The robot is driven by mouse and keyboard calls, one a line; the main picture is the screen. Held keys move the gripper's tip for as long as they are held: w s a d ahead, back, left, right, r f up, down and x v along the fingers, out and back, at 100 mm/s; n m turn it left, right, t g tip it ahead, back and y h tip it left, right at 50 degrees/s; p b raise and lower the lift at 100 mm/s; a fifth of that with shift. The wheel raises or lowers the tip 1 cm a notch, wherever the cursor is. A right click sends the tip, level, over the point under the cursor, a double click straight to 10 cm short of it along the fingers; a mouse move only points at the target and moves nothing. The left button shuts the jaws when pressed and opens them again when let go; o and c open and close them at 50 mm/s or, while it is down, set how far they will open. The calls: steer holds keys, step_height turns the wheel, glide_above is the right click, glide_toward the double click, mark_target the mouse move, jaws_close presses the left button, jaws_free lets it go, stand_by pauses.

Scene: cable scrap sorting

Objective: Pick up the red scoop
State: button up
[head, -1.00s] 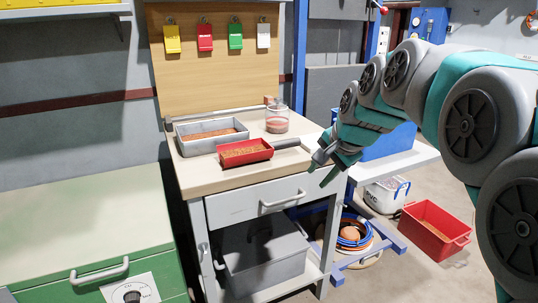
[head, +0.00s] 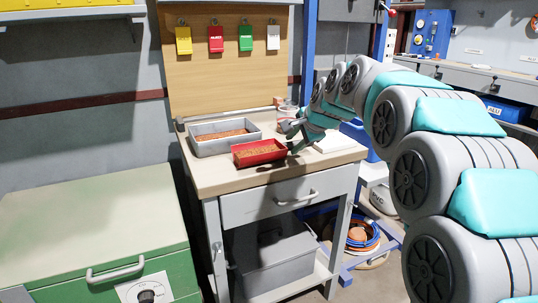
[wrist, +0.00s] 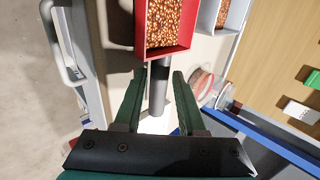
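The red scoop (head: 262,159) lies on the workbench top and holds copper-coloured granules. In the wrist view its red tray (wrist: 166,53) is at the top, with its dark handle (wrist: 157,98) running down toward my gripper. My gripper (wrist: 159,75) is open, with one finger on each side of the handle and gaps visible between them. In the head view my gripper (head: 291,139) is at the right end of the scoop's tray and hides most of the handle.
A grey tray of granules (head: 207,146) sits behind the scoop. A glass jar (head: 286,110) stands at the back, close to my gripper and partly hidden. Coloured tags hang on the wooden backboard (head: 227,74). The bench front (head: 216,190) is clear.

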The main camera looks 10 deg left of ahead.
steer(key=shift+w+a+f, duration=0.3)
steer(key=shift+w+f, duration=0.1)
steer(key=shift+f, duration=0.15)
jaws_close()
steer(key=shift+r, duration=0.1)
stand_by(0.9)
